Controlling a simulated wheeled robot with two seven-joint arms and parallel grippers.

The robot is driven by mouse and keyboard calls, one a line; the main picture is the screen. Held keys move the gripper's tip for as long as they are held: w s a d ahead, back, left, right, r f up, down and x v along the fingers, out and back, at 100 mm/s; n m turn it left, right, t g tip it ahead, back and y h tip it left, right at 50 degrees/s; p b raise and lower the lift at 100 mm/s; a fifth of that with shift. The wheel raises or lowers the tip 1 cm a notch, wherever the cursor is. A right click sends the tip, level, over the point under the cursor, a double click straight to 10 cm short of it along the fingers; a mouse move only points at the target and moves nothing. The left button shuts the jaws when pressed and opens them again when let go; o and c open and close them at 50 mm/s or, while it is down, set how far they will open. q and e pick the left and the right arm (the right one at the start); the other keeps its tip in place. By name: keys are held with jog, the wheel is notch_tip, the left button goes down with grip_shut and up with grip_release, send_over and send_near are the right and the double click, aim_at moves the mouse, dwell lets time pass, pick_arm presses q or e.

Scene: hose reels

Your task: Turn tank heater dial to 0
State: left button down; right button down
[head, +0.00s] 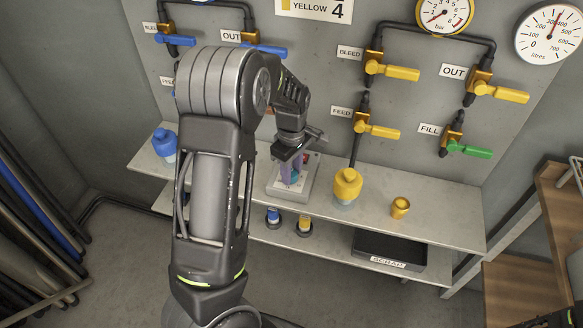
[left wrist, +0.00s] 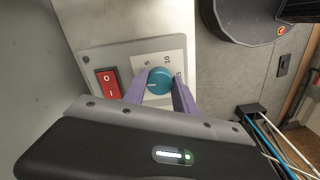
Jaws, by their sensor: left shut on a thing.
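The tank heater dial (left wrist: 160,80) is a round teal knob with a pale mark towards its left side. It sits on a white scale plate (left wrist: 148,58) where 5, 10 and 15 can be read; the 0 is not visible. My left gripper (left wrist: 158,92) has one purple finger on each side of the dial and is shut on it. In the head view the left gripper (head: 291,172) reaches down to the grey heater box (head: 277,191) on the upper shelf, largely covering the dial. My right gripper is not in view.
A red rocker switch (left wrist: 107,82) is left of the dial. A yellow-capped container (head: 347,184) and brass cup (head: 400,207) stand right of the box. A blue-capped container (head: 164,141) stands left. Valves with yellow handles (head: 400,73) line the wall above. A black scrap tray (head: 388,251) sits below.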

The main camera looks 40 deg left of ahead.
aim_at(292, 173)
pick_arm(q)
jog(key=shift+w+r+n, duration=0.1)
jog(key=shift+n, duration=0.5)
jog(key=c, duration=1)
grip_release()
notch_tip(292, 173, up, 8)
jog(key=shift+f, duration=0.15)
